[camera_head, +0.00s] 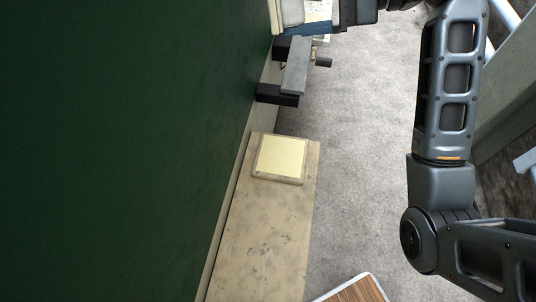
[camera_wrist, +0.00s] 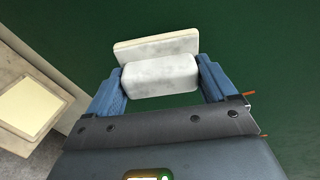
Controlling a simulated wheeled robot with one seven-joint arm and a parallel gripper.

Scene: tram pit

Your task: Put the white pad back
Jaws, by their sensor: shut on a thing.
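My gripper (camera_wrist: 160,76) is shut on the white pad (camera_wrist: 155,46). The pad shows as a pale slab with a thicker, grey-marked block (camera_wrist: 162,78) in front of it, and the blue fingers clasp the block from both sides. In the head view the white pad (camera_head: 291,12) is at the top edge, partly cut off, beside the dark green wall. A blue finger (camera_head: 312,28) shows just below it. The pad is held up in front of the green surface; whether it touches that surface I cannot tell.
A dark green wall (camera_head: 120,150) fills the left. Along it stands a beige ledge (camera_head: 262,235) bearing a pale yellow square (camera_head: 282,157) on a raised plate. A grey bar (camera_head: 295,66) with black blocks (camera_head: 277,95) juts out below the pad.

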